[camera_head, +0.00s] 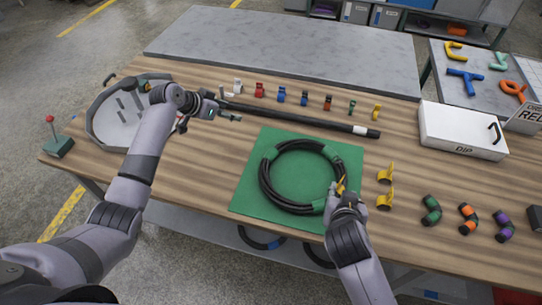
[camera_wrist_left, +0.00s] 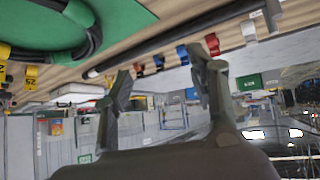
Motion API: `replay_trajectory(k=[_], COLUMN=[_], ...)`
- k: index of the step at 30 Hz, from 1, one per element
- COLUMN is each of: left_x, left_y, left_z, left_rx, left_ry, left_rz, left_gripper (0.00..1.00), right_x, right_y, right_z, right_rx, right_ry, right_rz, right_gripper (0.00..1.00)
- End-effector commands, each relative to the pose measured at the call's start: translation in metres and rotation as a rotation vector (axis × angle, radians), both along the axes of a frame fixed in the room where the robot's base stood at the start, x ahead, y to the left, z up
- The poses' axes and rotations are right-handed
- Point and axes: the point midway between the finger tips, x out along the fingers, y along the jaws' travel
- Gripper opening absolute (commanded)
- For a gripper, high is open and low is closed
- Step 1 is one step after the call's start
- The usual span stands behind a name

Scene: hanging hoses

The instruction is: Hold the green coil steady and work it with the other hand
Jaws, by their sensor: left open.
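The coil (camera_head: 266,180) is a ring of black hose with green bands. It lies on a green mat (camera_head: 245,200) in the middle of the wooden table. In the left wrist view the coil (camera_wrist_left: 92,38) shows at the upper left, partly cut off. My right gripper (camera_head: 341,187) is at the coil's right side, with yellow showing at its fingers. I cannot tell whether it grips the hose, as the hand hides the contact. My left gripper (camera_head: 230,106) is behind and left of the coil, apart from it. In the left wrist view it (camera_wrist_left: 162,82) is open and empty.
A long black bar (camera_head: 300,117) lies behind the mat. Several coloured clips (camera_head: 282,95) stand in a row behind it. Yellow holders (camera_head: 385,198) and banded hose pieces (camera_head: 431,211) lie right of the mat. A white box (camera_head: 460,132) marked DIP stands at right.

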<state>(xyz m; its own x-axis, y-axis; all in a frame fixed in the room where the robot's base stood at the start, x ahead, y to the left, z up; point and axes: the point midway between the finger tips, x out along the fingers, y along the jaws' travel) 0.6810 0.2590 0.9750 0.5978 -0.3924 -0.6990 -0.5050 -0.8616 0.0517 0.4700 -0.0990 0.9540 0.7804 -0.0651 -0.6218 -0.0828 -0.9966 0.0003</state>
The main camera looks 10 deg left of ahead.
Motion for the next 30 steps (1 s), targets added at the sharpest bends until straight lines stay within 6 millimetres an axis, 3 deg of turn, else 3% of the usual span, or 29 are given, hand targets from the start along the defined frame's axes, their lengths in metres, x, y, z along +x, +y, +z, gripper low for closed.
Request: replay_trajectory(k=[1, 6, 10, 15, 18, 23, 30], left_x=[-0.008, -0.061, -0.108, -0.151, -0.163, -0.169, -0.17], left_y=[-0.03, -0.115, -0.152, -0.167, -0.169, -0.171, -0.171], left_z=[0.006, 0.017, 0.024, 0.031, 0.033, 0.028, -0.006], left_rx=[0.079, 0.399, 0.634, 0.83, 0.884, 0.906, 0.9], left_ry=[-0.001, 0.004, 0.01, 0.032, 0.044, 0.047, 0.056], left_rz=[-0.139, -0.698, -1.12, -1.491, -1.603, -1.659, -1.656], left_gripper=[0.53, 0.53, 0.53, 0.53, 0.53, 0.53, 0.53], right_x=[0.0, 0.0, 0.0, 0.0, 0.0, 0.0, 0.0], right_y=[0.0, 0.0, 0.0, 0.0, 0.0, 0.0, 0.0], right_z=[0.0, 0.0, 0.0, 0.0, 0.0, 0.0, 0.0], right_rx=[0.0, 0.0, 0.0, 0.0, 0.0, 0.0, 0.0], right_ry=[0.0, 0.0, 0.0, 0.0, 0.0, 0.0, 0.0], right_rz=[0.0, 0.0, 0.0, 0.0, 0.0, 0.0, 0.0], right_gripper=[0.33, 0.33, 0.33, 0.33, 0.33, 0.33, 0.33])
